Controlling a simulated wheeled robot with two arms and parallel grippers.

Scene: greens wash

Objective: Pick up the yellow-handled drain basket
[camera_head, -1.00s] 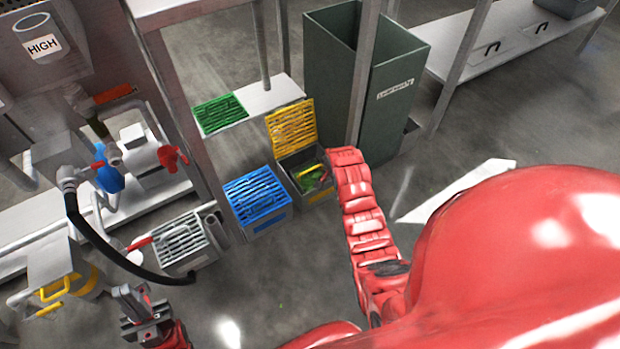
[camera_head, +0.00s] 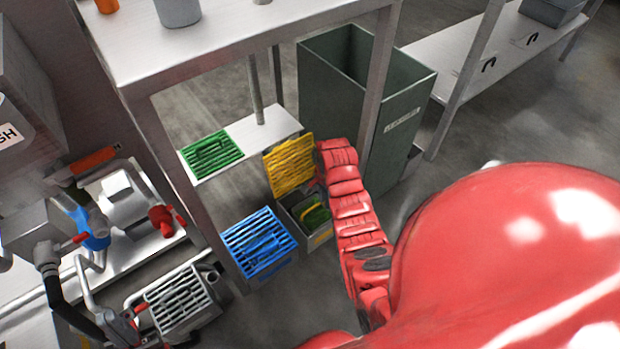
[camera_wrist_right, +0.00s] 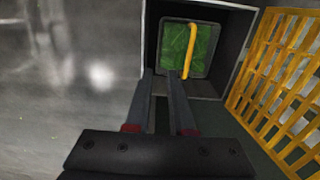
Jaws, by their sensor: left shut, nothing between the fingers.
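The drain basket (camera_wrist_right: 190,48) holds green leaves and has a yellow handle (camera_wrist_right: 188,52) across it. It sits inside a dark open box (camera_wrist_right: 232,62) in the right wrist view. In the head view the basket (camera_head: 313,214) shows as a green patch in the box, partly hidden. My right gripper (camera_wrist_right: 160,74) is open and empty, with its fingertips at the near side of the basket and the handle beyond the right finger. In the head view its fingers are hidden by my red arm. My left gripper (camera_head: 128,326) is shut and empty at the lower left.
A yellow slatted lid (camera_head: 289,165) stands raised beside the box. A blue-grated box (camera_head: 258,243) is left of it. A grey-grated box (camera_head: 180,300) is near my left gripper. A table leg and a tall green bin (camera_head: 335,110) stand behind.

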